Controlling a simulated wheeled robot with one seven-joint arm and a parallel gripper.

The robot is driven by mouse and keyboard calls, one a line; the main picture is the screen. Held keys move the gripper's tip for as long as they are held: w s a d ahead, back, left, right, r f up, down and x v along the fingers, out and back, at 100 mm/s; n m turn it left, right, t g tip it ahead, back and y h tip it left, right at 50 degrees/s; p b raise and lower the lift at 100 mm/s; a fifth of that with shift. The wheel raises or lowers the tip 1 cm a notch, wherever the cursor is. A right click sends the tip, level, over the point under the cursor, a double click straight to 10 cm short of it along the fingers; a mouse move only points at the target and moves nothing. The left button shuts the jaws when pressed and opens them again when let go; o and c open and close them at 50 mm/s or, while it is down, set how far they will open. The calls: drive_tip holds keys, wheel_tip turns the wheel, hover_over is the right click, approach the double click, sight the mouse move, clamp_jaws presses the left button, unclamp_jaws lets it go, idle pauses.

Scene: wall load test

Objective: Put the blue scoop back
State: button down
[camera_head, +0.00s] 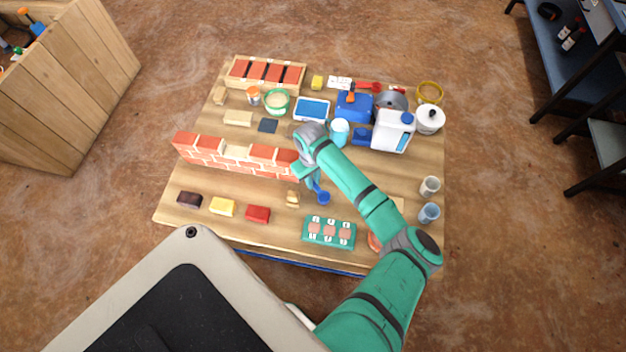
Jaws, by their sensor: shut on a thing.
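The blue scoop (323,197) shows just below my gripper (314,183), in front of the right end of the brick wall. My gripper is shut on the scoop, with the scoop's bowl end sticking out toward the front right. My wrist and arm cover part of the gripper and most of the scoop's handle. Whether the scoop touches the table cannot be told from this view.
The low brick wall (238,156) stands left of my gripper. A small tan block (292,198) is close by on the left, and a green tray (329,232) lies in front.

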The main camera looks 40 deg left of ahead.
drive_tip(key=shift+s+f, duration=0.2)
drive_tip(key=shift+f, duration=0.15)
drive_tip(key=shift+s+d+f, duration=0.15)
drive_tip(key=shift+s+f, duration=0.05)
drive_tip(key=shift+f, duration=0.15)
idle(0.4)
drive_tip(key=c, duration=1.3)
unclamp_jaws()
drive_tip(key=shift+o, duration=0.2)
drive_tip(key=shift+r, duration=0.2)
drive_tip(key=shift+w+r, duration=0.15)
drive_tip(key=shift+r, duration=0.75)
drive_tip(key=shift+w+r, duration=0.1)
drive_tip(key=shift+r, duration=2.5)
